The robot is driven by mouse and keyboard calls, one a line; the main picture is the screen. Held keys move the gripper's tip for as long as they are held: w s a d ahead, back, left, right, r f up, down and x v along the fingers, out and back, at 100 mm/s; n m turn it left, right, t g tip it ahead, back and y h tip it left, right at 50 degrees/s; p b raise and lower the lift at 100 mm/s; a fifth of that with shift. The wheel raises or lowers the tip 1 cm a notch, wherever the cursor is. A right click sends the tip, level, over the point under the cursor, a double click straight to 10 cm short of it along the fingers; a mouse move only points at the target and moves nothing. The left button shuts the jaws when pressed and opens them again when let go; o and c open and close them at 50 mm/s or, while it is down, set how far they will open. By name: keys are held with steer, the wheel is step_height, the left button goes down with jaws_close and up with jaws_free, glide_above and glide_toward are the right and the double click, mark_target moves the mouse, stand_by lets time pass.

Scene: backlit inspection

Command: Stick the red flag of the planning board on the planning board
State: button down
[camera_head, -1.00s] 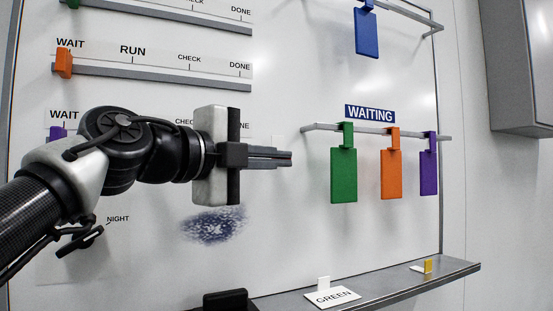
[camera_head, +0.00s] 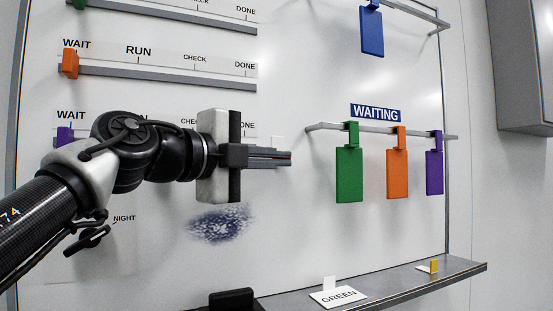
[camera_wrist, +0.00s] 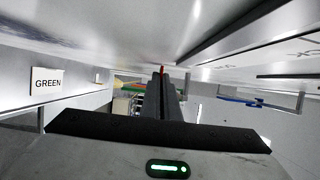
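The white planning board (camera_head: 300,75) fills most of the head view. My gripper (camera_head: 288,158) is in front of its middle, pointing right, its fingers close together. A thin red sliver (camera_head: 284,153) shows between the fingertips, and red also shows at the finger ends in the wrist view (camera_wrist: 162,70). I take it for the red flag; most of it is hidden by the fingers. Whether it touches the board cannot be told.
Green (camera_head: 349,175), orange (camera_head: 397,175) and purple (camera_head: 434,172) tags hang on the rail under the WAITING label (camera_head: 376,113). A blue tag (camera_head: 372,32) hangs above. A ledge (camera_head: 385,289) with a GREEN card (camera_head: 337,297) juts out below. Slider tracks (camera_head: 150,80) lie left.

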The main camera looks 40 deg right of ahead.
steer(key=c, duration=1.9)
jaws_free()
steer(key=shift+c, duration=0.2)
steer(key=s+a, duration=0.2)
steer(key=a, duration=1.5)
steer(key=shift+s+a, duration=0.15)
steer(key=shift+s, duration=0.2)
